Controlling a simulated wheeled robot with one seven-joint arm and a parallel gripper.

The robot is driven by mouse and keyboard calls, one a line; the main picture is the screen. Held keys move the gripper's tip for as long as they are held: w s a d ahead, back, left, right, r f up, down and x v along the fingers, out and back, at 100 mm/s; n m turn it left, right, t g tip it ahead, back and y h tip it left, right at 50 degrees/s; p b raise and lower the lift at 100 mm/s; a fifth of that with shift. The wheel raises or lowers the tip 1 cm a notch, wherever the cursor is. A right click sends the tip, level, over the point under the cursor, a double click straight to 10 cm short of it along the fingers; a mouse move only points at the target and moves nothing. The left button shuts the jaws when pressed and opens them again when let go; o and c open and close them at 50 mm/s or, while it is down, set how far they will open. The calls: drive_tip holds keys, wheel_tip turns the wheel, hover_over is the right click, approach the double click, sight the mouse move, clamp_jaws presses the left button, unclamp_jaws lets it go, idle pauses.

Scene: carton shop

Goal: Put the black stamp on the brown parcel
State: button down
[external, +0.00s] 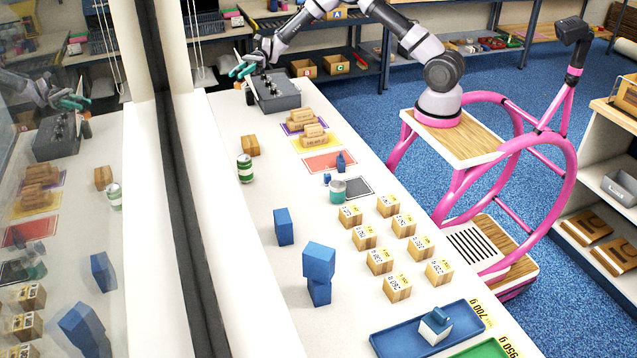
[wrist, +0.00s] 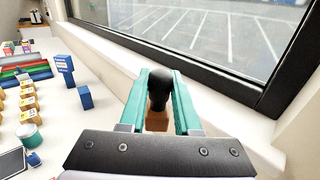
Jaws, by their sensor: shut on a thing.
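My gripper (external: 243,70) is at the far end of the counter, in the air just left of a grey box (external: 277,97) with several dark knobs on top. In the wrist view its teal fingers (wrist: 160,95) are closed on the black stamp (wrist: 158,84), whose dark rounded top shows between the tips. A brown surface shows below it between the fingers; I cannot tell if it belongs to the stamp. In the external view the stamp is too small to make out. A plain brown parcel (external: 250,145) sits on the counter nearer the camera, apart from the gripper.
A green can (external: 244,168) stands just in front of the brown parcel. Tan packages (external: 313,136) lie on coloured mats to the right. Blue blocks (external: 283,226), a teal jar (external: 337,191) and several labelled boxes (external: 380,260) stand further along. The window frame borders the counter's left side.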

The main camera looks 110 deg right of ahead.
drive_tip(key=w+d+v, duration=0.1)
drive_tip(key=v, duration=0.3)
hover_over(250, 141)
drive_tip(key=shift+t, duration=0.3)
wheel_tip(250, 141, down, 24)
drive_tip(key=shift+f, duration=0.1)
drive_tip(key=shift+f, duration=0.2)
drive_tip(key=c, duration=0.6)
unclamp_jaws()
